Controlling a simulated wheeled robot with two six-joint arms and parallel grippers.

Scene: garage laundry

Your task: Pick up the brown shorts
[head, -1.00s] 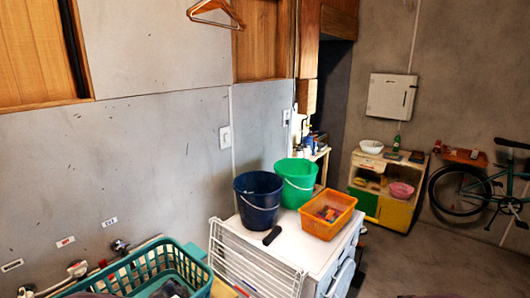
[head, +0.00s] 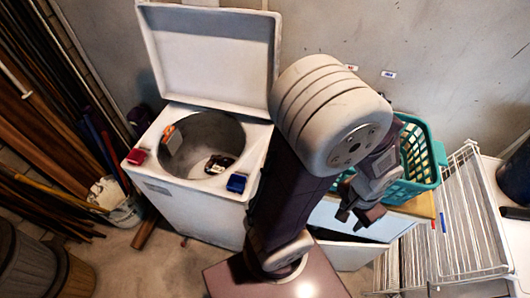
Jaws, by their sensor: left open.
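I cannot make out brown shorts for sure in any view. My left arm crosses the middle of the head view. Its gripper (head: 358,212) is open and looks empty, in front of the teal laundry basket (head: 438,152). The basket is partly hidden behind my arm, and its contents hardly show. A white top-loading washer (head: 190,205) stands left of my arm with its lid (head: 208,55) up. Inside its drum lie a small dark and white item (head: 218,164) and an orange and grey item (head: 172,139), both unclear. My right gripper is not in view.
A white wire drying rack (head: 465,225) stands at the right, beside a white surface with a dark blue bucket (head: 517,175). A red item (head: 136,156) and a blue item (head: 236,183) sit on the washer's rim. Wooden planks (head: 45,130) and dark bins fill the left.

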